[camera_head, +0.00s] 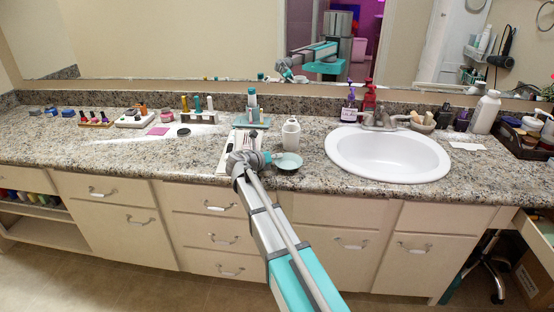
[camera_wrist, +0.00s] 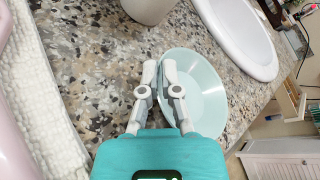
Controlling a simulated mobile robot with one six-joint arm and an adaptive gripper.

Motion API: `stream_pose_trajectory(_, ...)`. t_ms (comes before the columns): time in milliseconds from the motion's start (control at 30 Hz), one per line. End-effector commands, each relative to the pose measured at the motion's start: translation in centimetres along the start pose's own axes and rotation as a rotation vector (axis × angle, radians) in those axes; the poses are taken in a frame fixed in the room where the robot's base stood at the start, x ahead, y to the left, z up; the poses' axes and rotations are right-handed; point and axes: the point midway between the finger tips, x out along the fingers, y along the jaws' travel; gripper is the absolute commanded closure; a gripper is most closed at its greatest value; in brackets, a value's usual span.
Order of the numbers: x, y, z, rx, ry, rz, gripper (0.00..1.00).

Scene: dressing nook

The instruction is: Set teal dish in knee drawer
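The teal dish (camera_head: 288,162) is a shallow, pale round bowl at the counter's front part, left of the sink. In the wrist view the dish (camera_wrist: 207,95) fills the middle right. My gripper (camera_wrist: 159,70) has its fingers close together at the dish's left rim, one finger outside and one inside, with the rim between them. In the head view my gripper (camera_head: 262,160) is just left of the dish. I cannot tell whether the dish touches the counter. An open drawer (camera_head: 537,240), apparently the knee drawer, juts out at the far right; its inside is mostly cut off.
A white cup (camera_head: 291,135) stands just behind the dish. A white tray (camera_head: 226,160) lies left of my gripper. The sink (camera_head: 388,155), soap bottles (camera_head: 349,108) and a dark basket (camera_head: 525,138) are to the right. A chair base (camera_head: 497,285) stands below the open drawer.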

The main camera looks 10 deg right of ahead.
Motion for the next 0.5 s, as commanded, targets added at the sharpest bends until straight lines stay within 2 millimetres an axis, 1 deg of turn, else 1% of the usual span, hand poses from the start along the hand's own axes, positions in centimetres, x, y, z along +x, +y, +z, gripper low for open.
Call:
stream_pose_trajectory(333,0.09,0.18,-0.24,0.0,0.0,0.0,1.0)
stream_pose_trajectory(400,0.05,0.1,-0.13,0.0,0.0,0.0,0.83)
stream_pose_trajectory(467,0.05,0.09,-0.13,0.0,0.0,0.0,0.72)
stream_pose_trajectory(500,0.05,0.09,-0.13,0.0,0.0,0.0,0.65)
